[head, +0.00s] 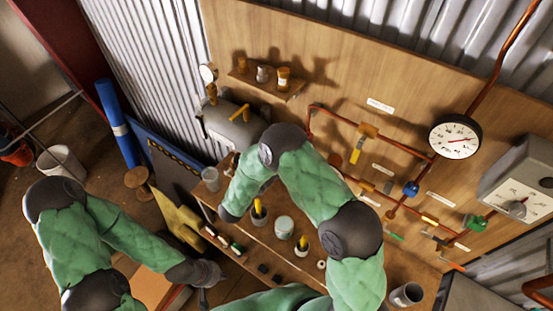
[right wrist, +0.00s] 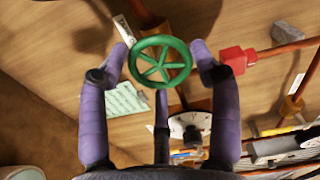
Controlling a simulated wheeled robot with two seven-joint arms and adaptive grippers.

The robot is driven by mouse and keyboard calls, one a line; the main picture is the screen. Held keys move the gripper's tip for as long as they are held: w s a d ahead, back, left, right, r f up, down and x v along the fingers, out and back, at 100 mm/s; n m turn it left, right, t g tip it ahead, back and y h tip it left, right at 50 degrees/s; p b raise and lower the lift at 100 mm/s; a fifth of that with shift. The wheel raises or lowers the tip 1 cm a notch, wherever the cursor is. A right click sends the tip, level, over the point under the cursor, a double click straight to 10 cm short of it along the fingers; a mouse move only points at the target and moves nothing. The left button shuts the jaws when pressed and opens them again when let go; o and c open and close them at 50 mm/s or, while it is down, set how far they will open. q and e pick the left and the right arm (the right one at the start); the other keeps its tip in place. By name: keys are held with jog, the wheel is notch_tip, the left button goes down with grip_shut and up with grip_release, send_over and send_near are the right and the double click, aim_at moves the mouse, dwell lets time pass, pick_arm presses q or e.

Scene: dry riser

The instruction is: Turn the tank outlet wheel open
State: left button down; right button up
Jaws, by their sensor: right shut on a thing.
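A green five-spoked handwheel (right wrist: 160,62) sits between the fingertips of my right gripper (right wrist: 161,60) in the right wrist view, with a finger against each side of its rim. The wheel is on a pipe fitting behind it. In the head view my right arm bends down near the grey tank (head: 232,128), and its gripper and the wheel are hidden there. My left gripper (head: 203,288) is low in the head view, above the bench's left front; its fingers are too small and dark to read.
A wooden board carries copper pipes (head: 340,120), a round gauge (head: 455,137) and a grey box (head: 518,185). The bench holds cups and a white tin (head: 284,226). In the right wrist view a red fitting (right wrist: 238,60) sits right of the wheel and a pale green card (right wrist: 125,100) left.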

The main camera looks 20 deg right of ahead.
jog(key=shift+w+a+r, duration=0.15)
jog(key=shift+w+r, duration=0.05)
jog(key=shift+r, duration=0.05)
jog(key=o, duration=0.9)
jog(key=shift+o, duration=1.1)
jog(key=shift+w+f, duration=0.1)
jog(key=shift+a+f, duration=0.15)
jog(key=v, duration=1.2)
